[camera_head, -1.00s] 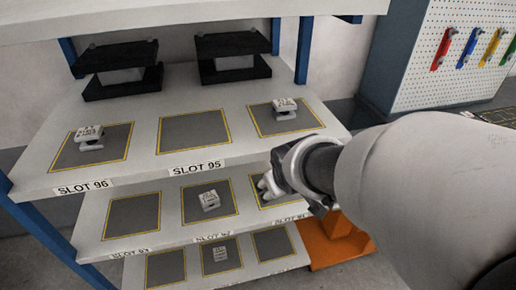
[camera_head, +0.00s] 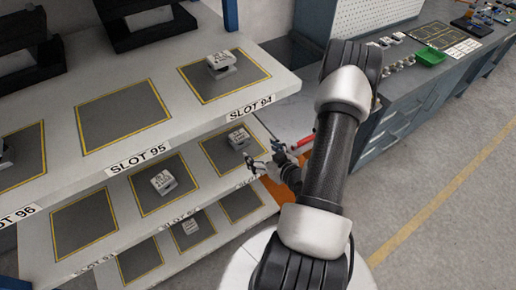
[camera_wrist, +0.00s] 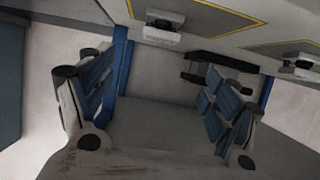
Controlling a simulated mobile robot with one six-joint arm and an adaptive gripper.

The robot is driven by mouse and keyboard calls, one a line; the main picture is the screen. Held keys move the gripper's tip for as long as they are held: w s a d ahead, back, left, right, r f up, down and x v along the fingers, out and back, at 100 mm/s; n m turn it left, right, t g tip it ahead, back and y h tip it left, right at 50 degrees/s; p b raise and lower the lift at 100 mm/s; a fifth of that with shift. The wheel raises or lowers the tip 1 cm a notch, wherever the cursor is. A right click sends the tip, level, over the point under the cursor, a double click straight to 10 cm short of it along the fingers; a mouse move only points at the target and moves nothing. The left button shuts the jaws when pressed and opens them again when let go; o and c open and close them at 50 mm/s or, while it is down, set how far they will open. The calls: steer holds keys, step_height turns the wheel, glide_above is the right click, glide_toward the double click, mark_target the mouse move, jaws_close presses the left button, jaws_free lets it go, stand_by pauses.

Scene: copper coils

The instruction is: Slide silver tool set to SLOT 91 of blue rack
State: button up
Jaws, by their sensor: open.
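The blue rack (camera_head: 232,14) stands at the left of the head view, its white shelves carrying dark, yellow-edged slots. A small silver tool set (camera_head: 238,139) sits in the right slot of the middle shelf; that slot's label is not readable. Similar silver pieces sit in the middle slot (camera_head: 163,182) beside it and in SLOT 94 (camera_head: 221,64) above. My gripper (camera_head: 266,160) is open and empty, just in front of and apart from the right-slot piece. In the wrist view my open gripper (camera_wrist: 160,70) has nothing between its fingers; a silver piece (camera_wrist: 163,25) lies beyond.
Another silver piece (camera_head: 190,226) is on the lowest shelf. Black holders (camera_head: 148,20) stand at the back of the top shelf. A workbench (camera_head: 420,100) with a green tray (camera_head: 431,57) is at right. Open floor (camera_head: 450,190) lies in front of it.

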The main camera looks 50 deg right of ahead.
mark_target(239, 137)
steer(key=shift+s, duration=0.1)
steer(key=b+x, duration=0.3)
steer(key=x, duration=1.4)
steer(key=shift+w, duration=0.3)
steer(key=shift+c, duration=0.6)
steer(key=c, duration=1.4)
steer(key=shift+a, duration=0.1)
